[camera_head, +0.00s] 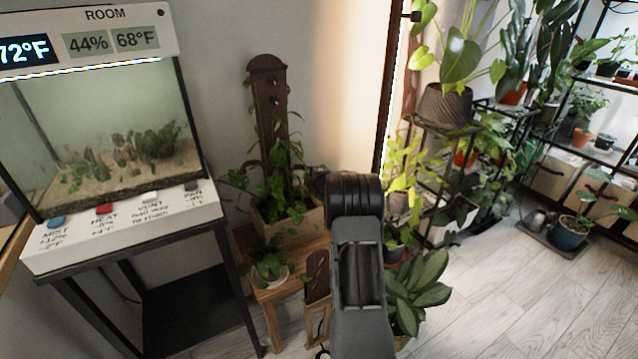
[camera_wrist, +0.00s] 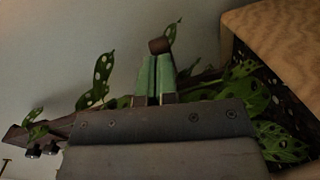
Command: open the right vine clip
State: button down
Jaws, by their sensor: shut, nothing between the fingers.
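A tall dark brown wooden board (camera_head: 268,130) stands in a wooden planter box (camera_head: 300,235) with leafy vines around it. Small dark fittings (camera_head: 273,100) sit on its upper front; I cannot tell which is the right vine clip. In the wrist view the board (camera_wrist: 62,126) lies slantwise, with two dark knobs (camera_wrist: 40,150) near its left end. My gripper (camera_wrist: 158,62) has its pale green fingers shut and empty. A short brown rounded piece (camera_wrist: 160,46) shows right at the fingertips; whether it touches them is unclear. In the head view my arm hides the fingers.
Vine leaves (camera_wrist: 104,67) surround the fingers. A terrarium (camera_head: 110,140) on a black stand (camera_head: 190,310) is at the left. A small wooden stool (camera_head: 275,285) with a potted plant (camera_head: 270,265) is in front.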

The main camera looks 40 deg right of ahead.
jog(key=d+v, duration=0.2)
jog(key=v, duration=1)
jog(key=shift+s+r+p, duration=0.25)
jog(key=shift+s+p, duration=0.15)
jog(key=shift+p, duration=0.05)
